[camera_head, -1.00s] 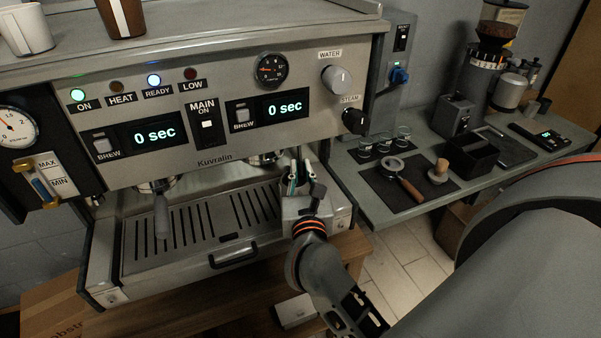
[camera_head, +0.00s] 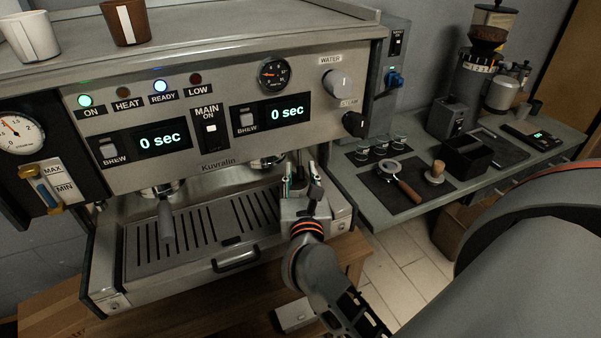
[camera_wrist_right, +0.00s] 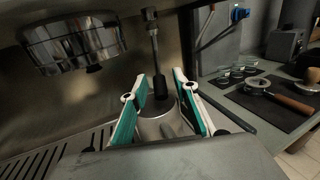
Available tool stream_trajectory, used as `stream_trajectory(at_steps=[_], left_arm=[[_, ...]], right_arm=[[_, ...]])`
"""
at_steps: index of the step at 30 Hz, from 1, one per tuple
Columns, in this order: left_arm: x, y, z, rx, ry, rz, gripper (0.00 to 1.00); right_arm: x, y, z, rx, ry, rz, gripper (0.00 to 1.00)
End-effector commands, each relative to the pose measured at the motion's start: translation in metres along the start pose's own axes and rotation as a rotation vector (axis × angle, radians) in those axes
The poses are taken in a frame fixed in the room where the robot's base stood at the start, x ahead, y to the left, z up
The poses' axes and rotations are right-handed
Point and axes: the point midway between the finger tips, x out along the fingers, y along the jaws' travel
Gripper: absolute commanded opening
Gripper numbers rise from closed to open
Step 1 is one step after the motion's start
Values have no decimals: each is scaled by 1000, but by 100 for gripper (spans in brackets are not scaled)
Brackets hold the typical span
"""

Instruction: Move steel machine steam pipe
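The steel steam pipe (camera_wrist_right: 154,42) hangs down in the right wrist view and ends in a black lower part (camera_wrist_right: 160,86). My right gripper (camera_wrist_right: 162,76) has its teal and white fingers on either side of this lower part, with gaps visible. It is open, and I see no clear contact with the pipe. In the head view my right gripper (camera_head: 301,180) is at the right end of the espresso machine (camera_head: 225,130), below the steam knob (camera_head: 355,124). The pipe is mostly hidden there. My left gripper is out of view.
A metal cylinder (camera_wrist_right: 155,126) stands behind and below the fingers. A group head (camera_wrist_right: 75,45) is to the left. The drip tray (camera_head: 190,232) lies left of the gripper. The right counter (camera_head: 365,205) holds a portafilter (camera_head: 392,168), tamper (camera_head: 436,172) and grinder (camera_head: 480,75).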

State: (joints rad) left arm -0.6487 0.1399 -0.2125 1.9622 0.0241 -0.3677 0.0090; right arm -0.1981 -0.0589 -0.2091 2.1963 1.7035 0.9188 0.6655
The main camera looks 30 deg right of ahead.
Motion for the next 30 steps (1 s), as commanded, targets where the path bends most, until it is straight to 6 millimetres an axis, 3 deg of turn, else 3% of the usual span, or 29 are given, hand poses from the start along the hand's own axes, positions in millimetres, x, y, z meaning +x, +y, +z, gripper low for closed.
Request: stream_trajectory(at_steps=[5, 12, 18, 30], left_arm=[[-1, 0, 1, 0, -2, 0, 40], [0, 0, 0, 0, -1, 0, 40], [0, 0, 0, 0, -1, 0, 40], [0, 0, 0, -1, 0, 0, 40]], right_arm=[[-11, 0, -1, 0, 2, 1, 29], [-49, 0, -1, 0, 3, 1, 29], [-71, 0, 0, -1, 1, 1, 29], [-75, 0, 0, 1, 0, 0, 29]])
